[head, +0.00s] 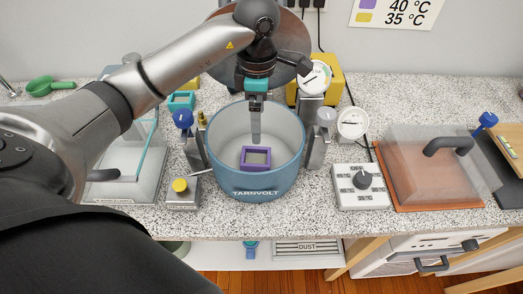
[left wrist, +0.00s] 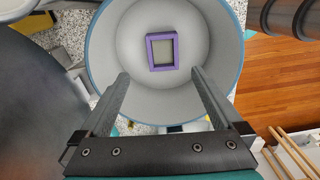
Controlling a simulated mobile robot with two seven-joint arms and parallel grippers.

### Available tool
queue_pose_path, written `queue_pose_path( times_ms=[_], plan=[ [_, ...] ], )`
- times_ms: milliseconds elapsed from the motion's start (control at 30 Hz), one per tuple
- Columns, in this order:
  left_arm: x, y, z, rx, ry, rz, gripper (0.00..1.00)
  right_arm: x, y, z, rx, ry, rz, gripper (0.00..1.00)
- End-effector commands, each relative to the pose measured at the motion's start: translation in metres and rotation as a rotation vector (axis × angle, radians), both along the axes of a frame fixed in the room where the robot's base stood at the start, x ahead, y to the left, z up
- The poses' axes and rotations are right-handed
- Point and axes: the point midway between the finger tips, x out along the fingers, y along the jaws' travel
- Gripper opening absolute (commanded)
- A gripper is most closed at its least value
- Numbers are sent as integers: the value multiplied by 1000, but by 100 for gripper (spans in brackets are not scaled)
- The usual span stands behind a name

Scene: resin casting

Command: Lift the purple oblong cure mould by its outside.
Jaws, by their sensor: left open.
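The purple oblong cure mould (head: 256,158) lies on the floor of the blue pot marked TARNVOLT (head: 262,187). It has a purple frame with a pale inside. In the left wrist view the mould (left wrist: 149,52) lies beyond my fingertips, inside the pot's white interior (left wrist: 110,60). My left gripper (head: 256,143) points down into the pot, above and behind the mould in the head view. In the left wrist view my left gripper (left wrist: 159,75) is open and empty, its two fingers wide apart and clear of the mould. My right gripper is not in view.
The pot's rim surrounds my fingers. Grey clamps (head: 317,147) stand at its sides, with gauges (head: 352,123) to the right. A control box (head: 360,186) and a clear cover on an orange mat (head: 440,206) stand right. A teal mould (head: 181,100) is behind left.

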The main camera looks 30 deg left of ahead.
Motion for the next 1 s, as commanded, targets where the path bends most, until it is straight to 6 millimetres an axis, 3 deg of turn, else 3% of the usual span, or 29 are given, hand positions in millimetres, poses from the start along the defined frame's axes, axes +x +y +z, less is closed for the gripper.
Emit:
queue_pose_path(
  times_ms=[33, 100, 200, 400, 600, 833, 1000],
  plan=[
    [-2, 0, -13, 0, 8, 0, 100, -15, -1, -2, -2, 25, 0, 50],
    [-2, -1, -29, -2, 8, 0, 100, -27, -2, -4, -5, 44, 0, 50],
    [-2, -1, -51, -4, 7, -1, 100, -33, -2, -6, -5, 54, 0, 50],
    [-1, -1, -79, -3, 4, 0, 100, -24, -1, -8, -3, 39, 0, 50],
    [-2, -1, -91, -4, 3, -1, 100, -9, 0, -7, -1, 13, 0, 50],
    [-4, 0, -126, -5, 3, 1, 100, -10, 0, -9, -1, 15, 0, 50],
    [-3, 1, -137, -3, 1, -1, 100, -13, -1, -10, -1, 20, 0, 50]
  ],
)
